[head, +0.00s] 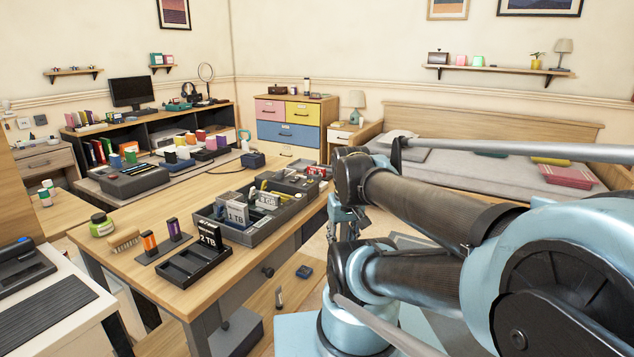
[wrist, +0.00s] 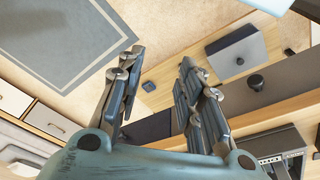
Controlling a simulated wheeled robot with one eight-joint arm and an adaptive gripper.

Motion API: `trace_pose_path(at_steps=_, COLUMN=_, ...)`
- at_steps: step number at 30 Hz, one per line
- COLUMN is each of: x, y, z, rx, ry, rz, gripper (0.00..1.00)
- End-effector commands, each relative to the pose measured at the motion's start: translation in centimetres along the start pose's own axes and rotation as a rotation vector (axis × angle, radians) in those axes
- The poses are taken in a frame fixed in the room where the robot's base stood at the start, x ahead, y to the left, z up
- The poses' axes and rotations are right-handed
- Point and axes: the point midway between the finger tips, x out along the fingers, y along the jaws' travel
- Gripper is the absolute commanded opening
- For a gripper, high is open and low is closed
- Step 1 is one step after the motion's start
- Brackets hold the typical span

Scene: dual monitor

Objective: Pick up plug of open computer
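My gripper (wrist: 159,62) shows in the wrist view with its two fingers spread apart and nothing between them. Wooden surface and pale floor lie beyond the fingertips. I cannot make out a plug or an open computer for certain in either view. A dark monitor (head: 131,93) stands on the black shelf desk at the back left of the head view. A dark blue device with a black cord (head: 253,160) sits at the far edge of the wooden desk; I cannot tell where the cord ends.
The wooden desk (head: 125,265) holds a dark compartment tray (head: 262,238), a black "2 TB" tray (head: 185,272) and a brush (head: 123,239). A small dark blue item (head: 304,271) lies on wood below. A bordered grey rug (wrist: 60,45) covers floor in the wrist view.

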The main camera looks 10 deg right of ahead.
Motion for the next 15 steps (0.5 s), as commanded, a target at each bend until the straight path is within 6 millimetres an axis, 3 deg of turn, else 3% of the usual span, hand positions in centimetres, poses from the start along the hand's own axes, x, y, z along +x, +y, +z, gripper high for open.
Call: trace_pose_path(at_steps=15, x=-8.8, y=0.4, z=-12.9, rx=-0.265, ry=-0.059, rz=-0.011, gripper=0.52)
